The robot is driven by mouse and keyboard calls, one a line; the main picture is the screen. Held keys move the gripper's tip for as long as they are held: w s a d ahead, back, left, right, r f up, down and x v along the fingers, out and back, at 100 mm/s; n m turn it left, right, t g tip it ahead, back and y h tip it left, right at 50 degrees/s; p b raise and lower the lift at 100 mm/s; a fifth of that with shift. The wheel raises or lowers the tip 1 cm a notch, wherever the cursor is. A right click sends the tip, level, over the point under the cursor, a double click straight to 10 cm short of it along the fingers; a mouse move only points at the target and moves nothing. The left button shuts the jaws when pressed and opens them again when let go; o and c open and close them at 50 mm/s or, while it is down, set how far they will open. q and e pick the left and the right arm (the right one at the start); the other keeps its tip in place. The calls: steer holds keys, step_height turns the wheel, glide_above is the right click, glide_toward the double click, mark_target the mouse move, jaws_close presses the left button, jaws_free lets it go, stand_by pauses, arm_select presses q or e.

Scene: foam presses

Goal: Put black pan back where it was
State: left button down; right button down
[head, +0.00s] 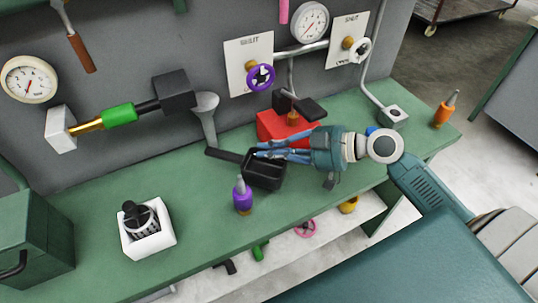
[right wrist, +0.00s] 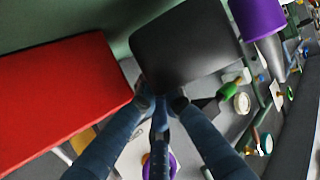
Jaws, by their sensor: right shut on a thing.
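The black pan (head: 264,178) is at the middle of the green bench, its handle (head: 222,154) pointing left toward the back panel. My right gripper (head: 262,153) reaches in from the right and is shut on the pan's rim. In the right wrist view the fingers (right wrist: 161,100) meet at the edge of the dark pan (right wrist: 185,42). I cannot tell whether the pan touches the bench. My left gripper is not in view.
A red box (head: 272,125) stands just behind the pan; it also shows in the right wrist view (right wrist: 60,90). A purple bottle (head: 242,197) stands in front of the pan. A white holder (head: 147,238) sits at left. The bench between is clear.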

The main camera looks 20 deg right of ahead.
mark_target(270, 160)
steer(key=shift+f+p, duration=0.3)
steer(key=shift+f, duration=1.45)
steer(key=shift+f, duration=0.1)
steer(key=c, duration=2.3)
jaws_free()
steer(key=shift+f, duration=0.1)
steer(key=o, duration=0.4)
steer(key=shift+r, duration=0.2)
